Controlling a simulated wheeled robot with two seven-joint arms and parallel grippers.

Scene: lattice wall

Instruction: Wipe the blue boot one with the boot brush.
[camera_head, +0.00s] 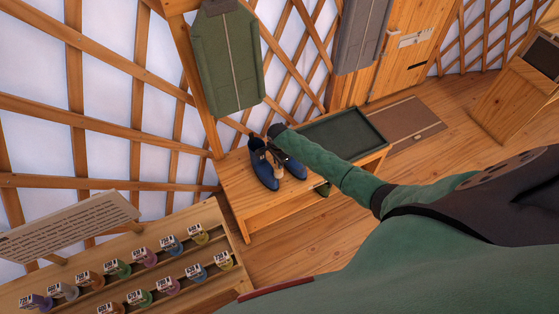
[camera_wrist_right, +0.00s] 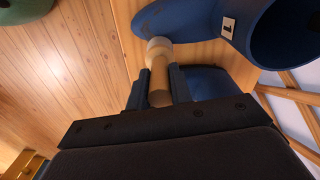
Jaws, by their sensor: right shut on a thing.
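Two blue boots stand side by side on a wooden bench: a left one (camera_head: 263,172) and a right one (camera_head: 292,166) partly behind my gripper. In the right wrist view a blue boot with a "1" label (camera_wrist_right: 200,18) is close ahead. More blue (camera_wrist_right: 206,82), apparently the other boot, shows beside the fingers. My right gripper (camera_wrist_right: 161,88) is shut on the wooden handle of the boot brush (camera_wrist_right: 159,62). The handle's pale end is at or near the labelled boot; I cannot tell whether they touch. The brush also shows between the boots (camera_head: 279,173). My left gripper is not in view.
A dark green tray (camera_head: 343,134) lies on the right of the bench (camera_head: 243,206). A rack (camera_head: 180,268) of several labelled, coloured items stands at lower left. Green and grey panels hang above. Floor is clear in front.

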